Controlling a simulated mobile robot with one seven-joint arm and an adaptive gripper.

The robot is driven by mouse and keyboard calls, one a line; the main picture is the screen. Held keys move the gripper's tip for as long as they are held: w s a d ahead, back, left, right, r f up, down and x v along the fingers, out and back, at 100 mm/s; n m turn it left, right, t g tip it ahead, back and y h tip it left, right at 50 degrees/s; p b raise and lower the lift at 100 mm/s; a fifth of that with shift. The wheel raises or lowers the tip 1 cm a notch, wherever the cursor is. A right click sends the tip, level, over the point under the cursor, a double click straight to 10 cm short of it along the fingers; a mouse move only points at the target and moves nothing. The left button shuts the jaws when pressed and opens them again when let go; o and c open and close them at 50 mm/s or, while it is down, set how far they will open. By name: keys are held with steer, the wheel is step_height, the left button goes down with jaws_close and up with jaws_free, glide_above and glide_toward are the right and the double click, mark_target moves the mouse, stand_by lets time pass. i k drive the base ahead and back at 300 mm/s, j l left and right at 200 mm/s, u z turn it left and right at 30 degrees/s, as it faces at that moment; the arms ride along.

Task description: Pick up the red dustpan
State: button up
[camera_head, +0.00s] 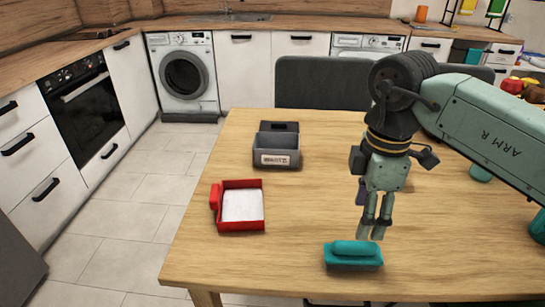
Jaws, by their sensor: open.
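The red dustpan (262,206) lies on the wooden table near its left edge. It has a red rim, a pale inside and a short red handle at its left side. My gripper (370,238) points down over the table, well to the right of the dustpan. It is open and empty, with its fingertips just above and behind a teal brush-like object (353,254). I cannot tell the exact gap between the fingertips and that object.
A grey labelled box (277,158) stands behind the dustpan on the table (310,205). A dark chair back (318,82) rises at the far edge. Fruit (525,87) sits at the far right. The table between dustpan and gripper is clear.

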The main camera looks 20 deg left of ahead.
mark_target(238, 203)
steer(key=i+j, duration=0.1)
steer(key=j, duration=0.55)
steer(key=i+j, duration=0.1)
steer(key=j, duration=0.6)
